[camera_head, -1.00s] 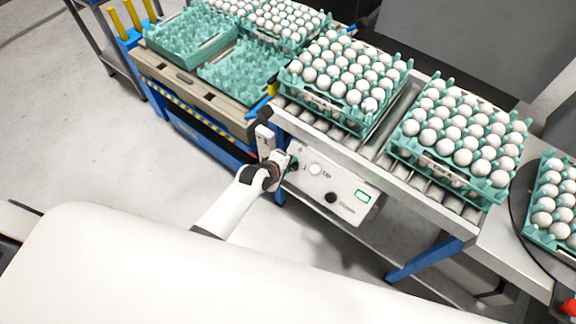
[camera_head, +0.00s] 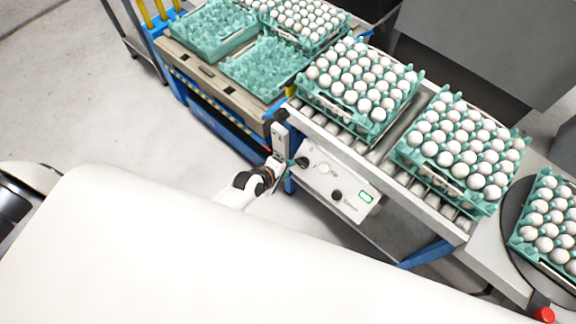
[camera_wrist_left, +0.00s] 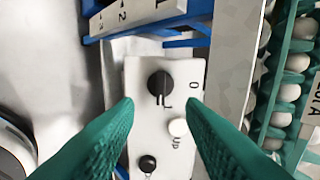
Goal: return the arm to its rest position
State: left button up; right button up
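My left gripper (camera_head: 287,163) is at the left end of the white control panel (camera_head: 345,187), beside its black rotary knob (camera_head: 302,162). In the left wrist view its two green fingers (camera_wrist_left: 160,104) are spread apart with nothing between their tips. The knob (camera_wrist_left: 160,84) stands beyond the tips, with a gap between it and the fingers. My left arm (camera_head: 238,192) reaches out from behind my white body. My right gripper is not in view.
Green trays full of white eggs (camera_head: 392,120) stand on the roller conveyor (camera_head: 385,165). Emptier green trays (camera_head: 265,85) lie on the bench at upper left. A red button (camera_head: 543,314) is at lower right.

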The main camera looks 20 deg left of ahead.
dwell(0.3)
pick_arm(q)
jog(key=s+a+f+m+g+y, duration=0.3)
jog(key=s+f+m, duration=0.4)
jog(key=s+f, duration=0.7)
jog(key=s+a+f+m+g, duration=0.1)
jog(key=s+f+m, duration=0.2)
jog(key=s, duration=0.4)
jog(key=s+a+f+m+g, duration=0.1)
jog(key=s+f+m+g, duration=0.1)
jog(key=s, duration=0.6)
jog(key=s+a+f+m+g, duration=0.1)
jog(key=s+f+m, duration=0.3)
jog(key=s, duration=0.4)
jog(key=shift+s+a+f+m+g, duration=0.15)
jog(key=shift+s+a+m+g, duration=0.15)
jog(key=shift+m+g, duration=0.2)
jog(key=shift+a, duration=0.15)
